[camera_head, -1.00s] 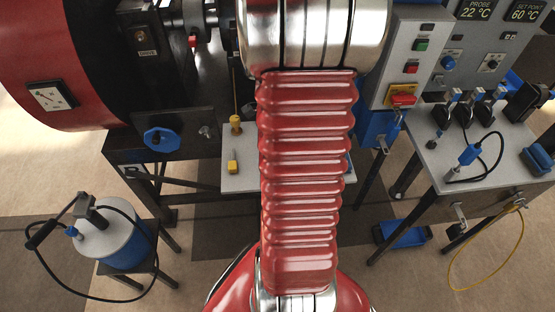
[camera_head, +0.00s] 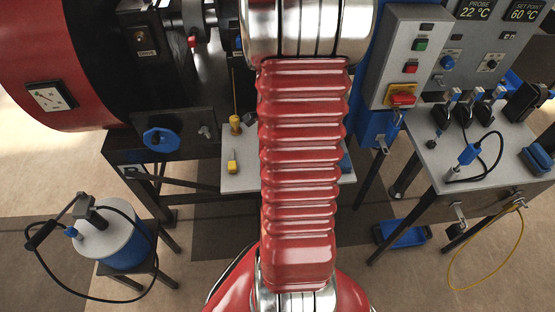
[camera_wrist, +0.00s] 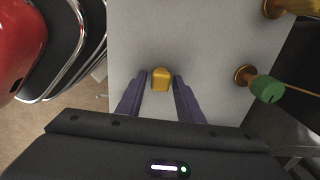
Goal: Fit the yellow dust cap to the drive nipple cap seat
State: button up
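A small yellow cap-like piece (camera_wrist: 161,78) lies on the pale grey surface in the wrist view. My gripper (camera_wrist: 161,80) has its two dark fingers apart, one on each side of this piece; a narrow gap shows on both sides, and I cannot tell how deep it sits between the tips. In the head view my arm hides the gripper. Two small yellow items show there, an upper one (camera_head: 235,124) with a thin upright line and a lower one (camera_head: 232,165) on the shelf; I cannot tell which matches. I cannot make out the drive nipple cap seat for certain.
A brass fitting with a green cap (camera_wrist: 267,88) stands right of the fingers in the wrist view; another brass part (camera_wrist: 285,7) is at top right. The pale shelf (camera_head: 240,183) sits under the press. A blue knob (camera_head: 161,140) and a control box (camera_head: 413,50) flank my arm.

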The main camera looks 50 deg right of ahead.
grip_shut()
jog(key=shift+r, duration=0.1)
notch_tip(320, 180, up, 10)
jog(key=shift+f, duration=0.1)
dwell(0.7)
dwell(0.4)
